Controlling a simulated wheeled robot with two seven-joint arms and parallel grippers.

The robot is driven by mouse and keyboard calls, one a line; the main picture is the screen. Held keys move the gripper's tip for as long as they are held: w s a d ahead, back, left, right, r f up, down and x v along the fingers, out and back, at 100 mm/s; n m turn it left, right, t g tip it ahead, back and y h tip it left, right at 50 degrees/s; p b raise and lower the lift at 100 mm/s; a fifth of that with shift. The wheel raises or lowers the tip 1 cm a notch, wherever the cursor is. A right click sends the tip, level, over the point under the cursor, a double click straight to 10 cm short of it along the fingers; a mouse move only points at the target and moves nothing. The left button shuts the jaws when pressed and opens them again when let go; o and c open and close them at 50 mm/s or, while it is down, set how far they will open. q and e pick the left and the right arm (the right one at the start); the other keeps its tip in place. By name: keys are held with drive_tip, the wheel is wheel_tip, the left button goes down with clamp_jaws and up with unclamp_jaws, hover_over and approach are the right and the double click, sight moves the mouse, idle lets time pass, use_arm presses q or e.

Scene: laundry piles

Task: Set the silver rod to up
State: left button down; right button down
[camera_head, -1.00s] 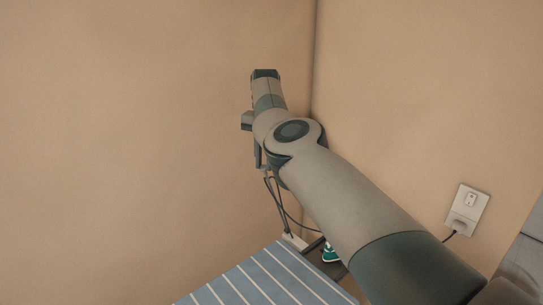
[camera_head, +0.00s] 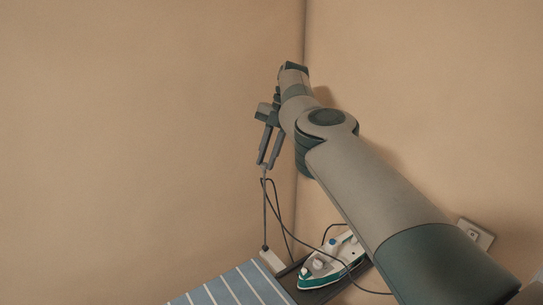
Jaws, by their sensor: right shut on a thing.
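The silver rod (camera_head: 265,208) is thin and stands nearly upright at the far end of the ironing board, by the room corner. My right gripper (camera_head: 268,163) reaches in from the right and points down, with its fingertips at the rod's top end. It is shut on the rod there. The rod's foot meets a pale block (camera_head: 271,260) at the board's edge. My left gripper is out of view.
The striped blue ironing board (camera_head: 228,290) is at the bottom. A white and green iron (camera_head: 332,265) sits on a dark rest beside it, with a dark cord (camera_head: 284,225) looping up near the rod. A wall outlet (camera_head: 476,234) is at right. Bare walls meet behind my arm.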

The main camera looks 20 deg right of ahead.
drive_tip(key=shift+d, duration=0.2)
drive_tip(key=c, duration=1.8)
unclamp_jaws()
drive_tip(key=shift+o, duration=0.9)
drive_tip(key=shift+d+f, duration=0.1)
drive_tip(key=shift+w+d, duration=0.1)
drive_tip(key=shift+w, duration=0.05)
